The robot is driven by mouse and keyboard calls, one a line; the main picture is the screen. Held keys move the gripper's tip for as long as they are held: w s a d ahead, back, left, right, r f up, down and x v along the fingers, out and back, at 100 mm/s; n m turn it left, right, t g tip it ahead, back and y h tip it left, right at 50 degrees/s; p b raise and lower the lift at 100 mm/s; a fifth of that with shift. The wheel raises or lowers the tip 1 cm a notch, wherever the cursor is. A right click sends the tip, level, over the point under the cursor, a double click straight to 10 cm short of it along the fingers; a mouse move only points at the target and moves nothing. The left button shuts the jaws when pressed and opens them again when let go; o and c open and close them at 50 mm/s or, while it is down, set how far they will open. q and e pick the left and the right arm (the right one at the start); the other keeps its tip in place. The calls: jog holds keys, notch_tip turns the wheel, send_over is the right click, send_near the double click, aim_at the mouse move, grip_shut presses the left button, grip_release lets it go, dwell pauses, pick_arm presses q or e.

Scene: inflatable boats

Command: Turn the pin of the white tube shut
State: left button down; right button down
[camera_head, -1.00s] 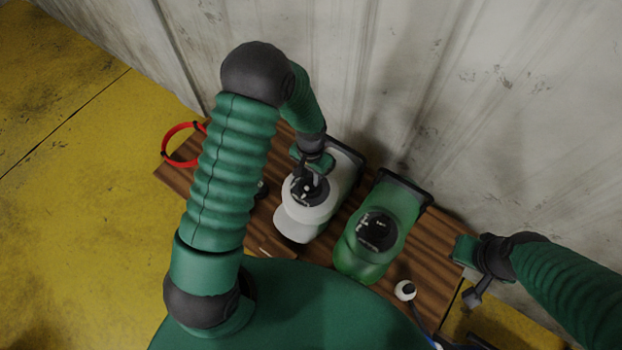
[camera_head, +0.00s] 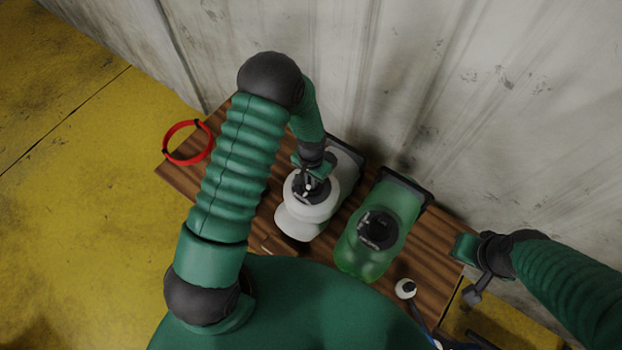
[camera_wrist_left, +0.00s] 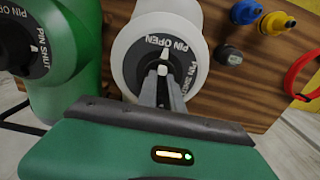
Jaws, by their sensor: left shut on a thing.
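The white tube (camera_head: 300,222) lies on a wooden board, with a black dial on its top. The small pale pin (camera_wrist_left: 164,54) stands at the dial's middle. My left gripper (camera_wrist_left: 162,74) is shut on the pin; its fingers hide part of it. In the head view my left gripper (camera_head: 309,186) is over the dial. My right gripper (camera_head: 472,280) is at the right, apart from the tubes; its jaws are unclear.
A green tube (camera_head: 384,225) with a similar dial lies close on the right of the white one. A red ring (camera_head: 187,160) lies at the board's left end. Blue and yellow fittings (camera_wrist_left: 277,22) stand on the board. A grey wall (camera_head: 480,100) rises behind.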

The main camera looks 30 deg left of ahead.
pick_arm(q)
jog(key=shift+s, duration=0.1)
jog(key=shift+m, duration=0.4)
jog(key=m, duration=0.3)
jog(key=shift+a+m+b, duration=0.1)
jog(key=shift+m+b, duration=0.2)
jog(key=shift+m, duration=0.1)
jog(key=m, duration=0.5)
jog(key=shift+a, duration=0.1)
jog(key=m+p, duration=0.1)
jog(key=m, duration=0.4)
jog(key=shift+r, duration=0.1)
jog(key=shift+w+m+p, duration=0.25)
jog(key=shift+m+p, duration=0.2)
jog(key=shift+m, duration=1.15)
jog(key=c, duration=1.5)
grip_release()
